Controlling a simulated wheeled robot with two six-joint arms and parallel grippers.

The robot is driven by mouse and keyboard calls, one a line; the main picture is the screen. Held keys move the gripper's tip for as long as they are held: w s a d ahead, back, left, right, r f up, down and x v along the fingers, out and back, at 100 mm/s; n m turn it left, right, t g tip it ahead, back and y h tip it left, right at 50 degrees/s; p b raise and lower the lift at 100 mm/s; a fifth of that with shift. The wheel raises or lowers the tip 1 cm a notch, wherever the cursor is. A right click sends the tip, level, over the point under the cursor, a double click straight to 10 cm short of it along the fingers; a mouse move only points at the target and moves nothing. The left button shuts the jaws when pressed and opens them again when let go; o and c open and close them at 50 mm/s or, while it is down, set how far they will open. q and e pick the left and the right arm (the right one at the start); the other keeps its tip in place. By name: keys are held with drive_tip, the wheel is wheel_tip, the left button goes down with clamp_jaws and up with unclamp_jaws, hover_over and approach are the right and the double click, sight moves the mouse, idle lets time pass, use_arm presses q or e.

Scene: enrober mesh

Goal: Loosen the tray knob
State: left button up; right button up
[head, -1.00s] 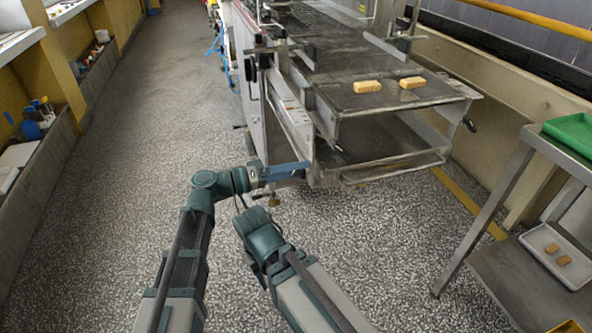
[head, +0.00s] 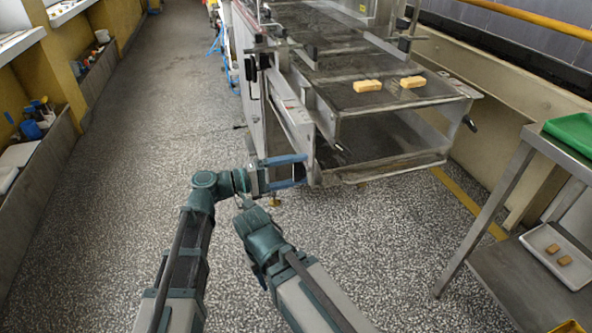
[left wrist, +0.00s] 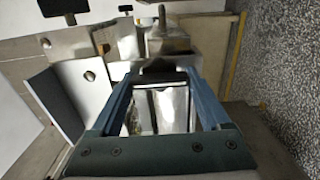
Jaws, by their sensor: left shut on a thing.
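My left gripper (head: 304,171) reaches from the left to the near left side of the steel conveyor machine, by the lower tray (head: 395,170). Its two blue fingers show apart, one above the other, and are shut on a dark knob at the tray's side. In the left wrist view the dark tray knob (left wrist: 160,74) lies between the fingertips of the left gripper (left wrist: 159,80). The knob is mostly hidden in the head view. My right gripper is not visible; only part of that arm shows, below the left wrist.
Two tan bars (head: 367,86) lie on the machine's upper deck. A black-handled crank (head: 469,123) sticks out at its right. The speckled floor at left is clear.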

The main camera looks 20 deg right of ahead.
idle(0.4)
use_arm(q)
drive_tip(key=o, duration=1.2)
drive_tip(key=a, duration=1.4)
drive_tip(key=shift+s, duration=0.2)
